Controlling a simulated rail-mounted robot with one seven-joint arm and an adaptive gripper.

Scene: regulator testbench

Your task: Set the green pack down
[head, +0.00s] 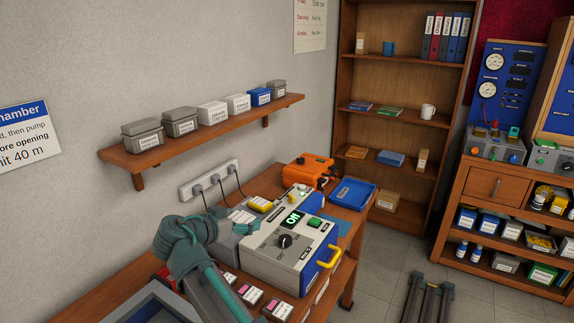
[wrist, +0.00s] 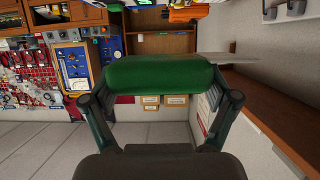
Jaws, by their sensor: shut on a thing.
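In the wrist view the green pack (wrist: 160,76), a rounded dark green block, lies crosswise between the fingers of my gripper (wrist: 160,88). The fingers are shut on its two ends. Beneath it in that picture I see the pale floor and distant furniture, so it appears held in the air, touching no surface I can see. In the head view my teal arm reaches over the left part of the workbench (head: 100,302). There the fingers and the pack cannot be made out; my arm hides them.
A white and blue regulator unit (head: 285,250) with an OFF display and yellow handle stands right of my arm. Behind it are an orange device (head: 310,170) and a blue tray (head: 352,193). A wall shelf (head: 200,138) holds several labelled boxes. Several small labelled packs lie along the bench front.

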